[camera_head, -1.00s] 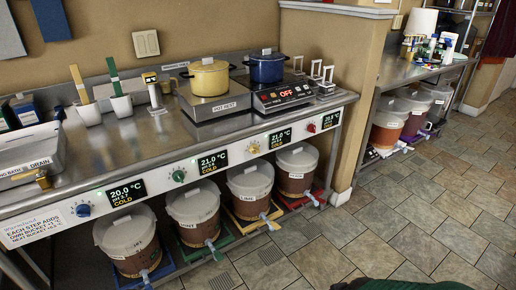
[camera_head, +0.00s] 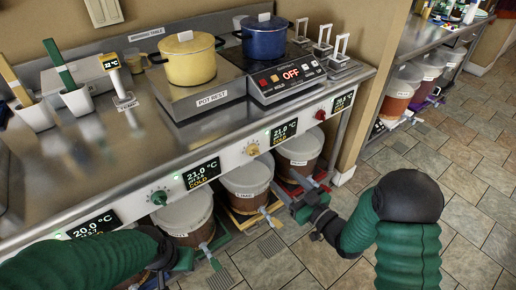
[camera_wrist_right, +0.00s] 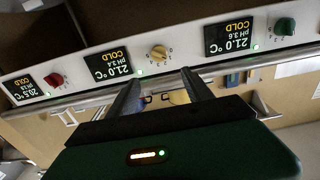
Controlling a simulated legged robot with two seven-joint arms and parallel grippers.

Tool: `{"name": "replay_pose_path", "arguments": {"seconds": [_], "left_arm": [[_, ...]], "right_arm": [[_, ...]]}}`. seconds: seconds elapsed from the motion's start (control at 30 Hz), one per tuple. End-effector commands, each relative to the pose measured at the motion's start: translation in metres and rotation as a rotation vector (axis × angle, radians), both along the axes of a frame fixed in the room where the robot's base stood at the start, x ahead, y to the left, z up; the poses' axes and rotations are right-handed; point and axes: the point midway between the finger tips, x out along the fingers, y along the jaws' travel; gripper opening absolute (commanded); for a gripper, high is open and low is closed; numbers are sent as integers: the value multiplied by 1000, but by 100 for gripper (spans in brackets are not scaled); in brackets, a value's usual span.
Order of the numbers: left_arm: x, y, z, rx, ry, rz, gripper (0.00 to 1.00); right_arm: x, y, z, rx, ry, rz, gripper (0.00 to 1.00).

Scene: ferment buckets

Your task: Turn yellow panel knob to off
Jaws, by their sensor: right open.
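The yellow knob (camera_head: 252,150) is on the white panel strip along the table's front, between two displays reading 21.0 °C. In the right wrist view, which is upside down, the yellow knob (camera_wrist_right: 158,52) shows just beyond and between my fingertips. My right gripper (camera_head: 288,192) is in front of the panel, lower and to the right of the knob, apart from it. In the wrist view the right gripper (camera_wrist_right: 160,84) is open with nothing between its fingers. My left gripper (camera_head: 182,262) is low at the left, near the green-knob bucket; its fingers are unclear.
A green knob (camera_head: 159,197) and a red knob (camera_head: 320,115) share the panel. Lidded buckets (camera_head: 247,178) with spigots stand below. A yellow pot (camera_head: 190,60) and a blue pot (camera_head: 264,38) are on the table. The tiled floor (camera_head: 460,130) is clear at right.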

Motion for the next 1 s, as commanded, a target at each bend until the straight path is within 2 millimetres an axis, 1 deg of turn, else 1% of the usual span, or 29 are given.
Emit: {"name": "replay_pose_path", "arguments": {"seconds": [0.03,0.3,0.4,0.53,0.6,0.7,0.93,0.97,1.0], "left_arm": [[0,0,-3,0,0,0,36],[0,0,-15,0,0,0,36],[0,0,-20,0,0,0,36],[0,0,-24,0,0,0,36],[0,0,-25,0,0,0,36],[0,0,-25,0,0,0,36],[0,0,-25,0,0,0,36],[0,0,-25,0,0,0,36],[0,0,-25,0,0,0,36]], "right_arm": [[9,8,-2,0,-3,4,59],[68,51,-3,-3,-1,2,59],[88,65,-3,-2,0,1,59],[108,78,-3,-2,1,-1,59],[115,84,-2,-3,2,-1,59],[120,87,-1,-3,2,-1,59],[121,87,-1,-2,3,-2,59],[121,87,-1,-2,3,-2,57],[121,87,-1,-2,3,-2,51]]}}
